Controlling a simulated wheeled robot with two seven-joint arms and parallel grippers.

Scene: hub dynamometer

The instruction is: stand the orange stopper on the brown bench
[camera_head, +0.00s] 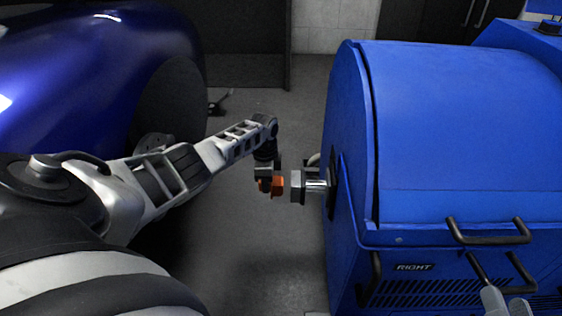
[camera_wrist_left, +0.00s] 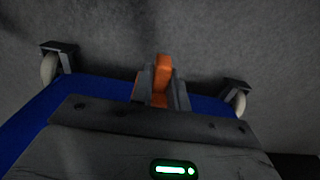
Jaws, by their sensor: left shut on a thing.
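The orange stopper (camera_head: 278,186) is in my left gripper (camera_head: 268,180), just left of the metal hub shaft (camera_head: 311,186) on the blue machine. I cannot tell whether the stopper touches the shaft end. In the left wrist view the orange stopper (camera_wrist_left: 162,68) stands up between the two dark fingers of my left gripper (camera_wrist_left: 161,92), which is shut on it. The brown bench is not in view. A pale grey part of my right arm or gripper (camera_head: 495,301) shows at the lower right edge; its fingers are not clear.
The blue dynamometer (camera_head: 455,140), marked RIGHT, fills the right side. A dark handle (camera_head: 490,232) sticks out on it. A shiny blue car body (camera_head: 80,60) stands at the left. Grey floor (camera_head: 265,255) lies between them. A dark cabinet (camera_head: 235,50) stands behind.

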